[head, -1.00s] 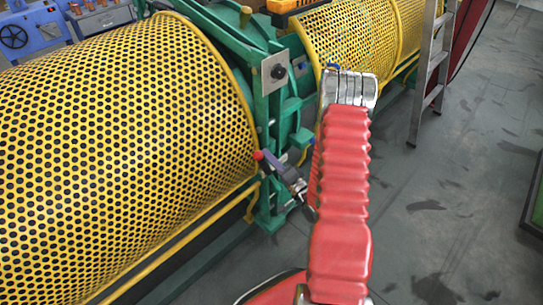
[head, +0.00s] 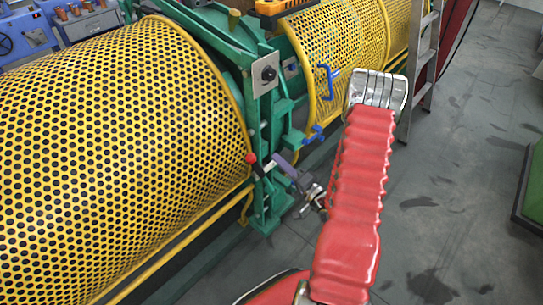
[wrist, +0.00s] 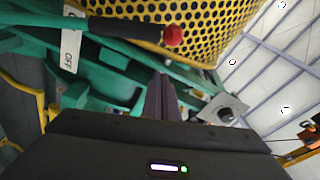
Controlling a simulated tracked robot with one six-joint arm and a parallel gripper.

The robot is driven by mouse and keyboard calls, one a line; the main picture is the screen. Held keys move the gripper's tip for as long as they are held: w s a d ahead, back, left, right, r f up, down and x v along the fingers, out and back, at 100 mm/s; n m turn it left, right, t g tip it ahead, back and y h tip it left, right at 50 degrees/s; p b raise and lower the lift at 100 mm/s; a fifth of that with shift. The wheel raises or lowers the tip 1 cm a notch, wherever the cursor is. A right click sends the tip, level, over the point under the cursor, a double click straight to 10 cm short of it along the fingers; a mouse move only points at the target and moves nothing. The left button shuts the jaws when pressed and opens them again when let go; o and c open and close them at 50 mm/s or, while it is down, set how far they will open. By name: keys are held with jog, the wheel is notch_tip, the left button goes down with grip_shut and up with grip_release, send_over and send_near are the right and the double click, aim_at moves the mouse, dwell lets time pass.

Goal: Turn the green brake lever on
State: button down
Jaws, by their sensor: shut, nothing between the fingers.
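The brake lever shows in the wrist view as a green arm with a black grip (wrist: 125,28) and a red ball knob (wrist: 173,36). In the head view its red knob (head: 251,158) stands out at the front of the green frame, beside the yellow perforated guard. A white plate (wrist: 72,42) reading "OFF" is by the lever in the wrist view. My gripper (head: 277,159) is just right of the knob, its purplish-grey fingers together and empty. In the wrist view the shut fingers (wrist: 161,90) point toward the lever, below the knob, seemingly apart from it.
The yellow guard (head: 120,140) fills the left. The green frame (head: 262,120) carries a grey plate with a black knob (head: 268,73). Blue handles (head: 328,80) sit on the farther guard. A ladder (head: 425,60) stands at the back right. The grey floor (head: 450,180) is largely open.

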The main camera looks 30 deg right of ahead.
jog(key=s, duration=0.3)
jog(key=shift+d+f, duration=0.1)
jog(key=shift+d, duration=0.1)
dwell(0.5)
